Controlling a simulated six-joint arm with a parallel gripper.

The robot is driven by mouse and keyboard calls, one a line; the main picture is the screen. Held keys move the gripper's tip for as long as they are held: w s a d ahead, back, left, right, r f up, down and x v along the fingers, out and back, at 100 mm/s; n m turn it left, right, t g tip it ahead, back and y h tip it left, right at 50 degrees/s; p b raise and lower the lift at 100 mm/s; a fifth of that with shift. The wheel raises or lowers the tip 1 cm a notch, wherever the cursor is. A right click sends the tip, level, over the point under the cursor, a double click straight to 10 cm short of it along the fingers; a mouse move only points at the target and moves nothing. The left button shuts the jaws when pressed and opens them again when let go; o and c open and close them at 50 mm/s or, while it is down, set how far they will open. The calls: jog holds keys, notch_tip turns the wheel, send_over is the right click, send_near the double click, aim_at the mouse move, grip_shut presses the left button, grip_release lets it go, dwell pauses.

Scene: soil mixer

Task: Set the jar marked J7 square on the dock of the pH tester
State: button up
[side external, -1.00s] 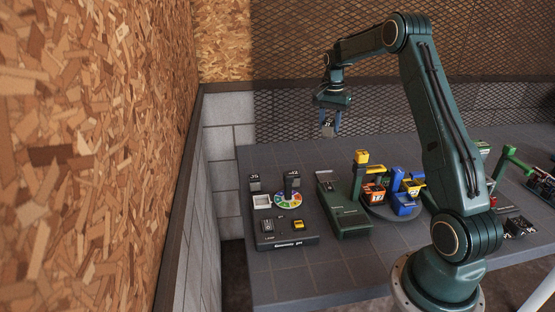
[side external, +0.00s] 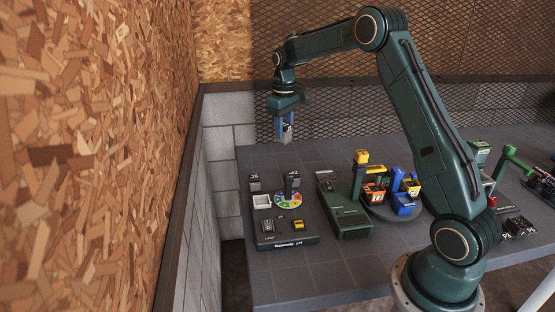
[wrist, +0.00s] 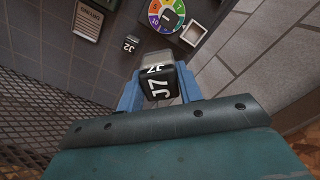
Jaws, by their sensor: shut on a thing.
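My gripper (side external: 286,140) is shut on the jar marked J7 (side external: 288,133). In the wrist view the jar (wrist: 158,84) has a dark face with white J7 lettering and sits between the blue fingers (wrist: 158,92). It hangs high above the back of the table. The grey pH tester (side external: 284,243) stands below and in front, with a colour wheel (side external: 280,200) and a white square-rimmed recess (side external: 262,202), which looks like the dock. The recess also shows in the wrist view (wrist: 194,33), apart from the jar.
Small dark blocks, one marked J2 (side external: 293,176), stand behind the tester. A long green device (side external: 346,218) is right of it. Further right is a round stand (side external: 392,211) with orange and yellow jars. A block wall (side external: 221,150) borders the left.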

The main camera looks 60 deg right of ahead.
jog(key=w+a+n, duration=0.2)
jog(key=a+n, duration=0.7)
jog(key=shift+w+d+f, duration=0.1)
jog(key=shift+f, duration=4.7)
jog(key=shift+w+d+f, duration=0.1)
jog(key=shift+f, duration=4.65)
jog(key=shift+f, duration=0.15)
jog(key=o, duration=1.1)
jog(key=shift+c, duration=0.2)
notch_tip(320, 180, up, 12)
